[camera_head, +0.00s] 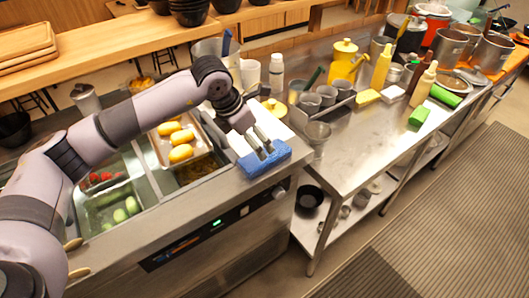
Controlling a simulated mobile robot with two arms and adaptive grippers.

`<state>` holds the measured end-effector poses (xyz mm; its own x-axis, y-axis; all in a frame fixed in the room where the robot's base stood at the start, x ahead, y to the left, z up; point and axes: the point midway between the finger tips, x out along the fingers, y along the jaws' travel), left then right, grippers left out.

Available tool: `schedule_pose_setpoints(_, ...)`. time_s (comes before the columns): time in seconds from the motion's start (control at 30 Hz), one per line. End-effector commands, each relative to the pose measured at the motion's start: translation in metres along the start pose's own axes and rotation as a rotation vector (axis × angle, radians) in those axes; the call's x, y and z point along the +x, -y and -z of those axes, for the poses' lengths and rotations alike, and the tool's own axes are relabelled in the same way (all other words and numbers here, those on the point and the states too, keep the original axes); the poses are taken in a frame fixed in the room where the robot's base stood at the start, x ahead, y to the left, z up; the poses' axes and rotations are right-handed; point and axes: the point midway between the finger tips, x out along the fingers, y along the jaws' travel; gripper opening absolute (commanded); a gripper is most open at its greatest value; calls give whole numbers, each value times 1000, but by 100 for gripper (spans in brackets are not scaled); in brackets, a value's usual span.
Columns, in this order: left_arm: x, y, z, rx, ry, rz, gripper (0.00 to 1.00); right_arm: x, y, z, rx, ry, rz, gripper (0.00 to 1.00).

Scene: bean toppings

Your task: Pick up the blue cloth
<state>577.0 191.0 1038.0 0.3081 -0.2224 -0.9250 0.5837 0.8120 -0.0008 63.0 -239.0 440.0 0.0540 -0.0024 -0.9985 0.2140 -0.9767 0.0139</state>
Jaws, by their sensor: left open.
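The blue cloth (276,161) lies folded on the front right corner of the steel counter, by its edge. My left arm reaches in from the left, and my left gripper (263,153) points down at the cloth. Its fingers are apart, with the tips at or just above the cloth's upper surface. I cannot tell whether they touch it. The fingers hide a small part of the cloth. My right gripper is not in view.
Left of the cloth are a tray of yellow food (181,153) and a bin of cucumbers (120,216). The steel table (362,150) beyond has bottles, cups and a green block (419,116).

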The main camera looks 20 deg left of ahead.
Motion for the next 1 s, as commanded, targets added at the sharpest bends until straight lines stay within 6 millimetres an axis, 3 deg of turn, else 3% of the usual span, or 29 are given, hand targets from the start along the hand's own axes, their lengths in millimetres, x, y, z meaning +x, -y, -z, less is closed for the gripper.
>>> schedule_pose_setpoints(0.2,20,1,-1,1,1,1,82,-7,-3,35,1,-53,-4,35)
schedule_pose_setpoints(0.3,26,1,-1,0,-1,2,82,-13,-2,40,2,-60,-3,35)
schedule_pose_setpoints(0.47,48,5,-4,-1,-3,4,82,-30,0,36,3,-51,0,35)
schedule_pose_setpoints(0.63,70,4,-3,0,-1,2,82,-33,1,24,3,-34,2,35)
schedule_pose_setpoints(0.9,74,4,-3,0,1,1,82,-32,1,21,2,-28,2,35)
schedule_pose_setpoints(1.0,73,4,-3,0,1,1,75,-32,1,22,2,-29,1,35)
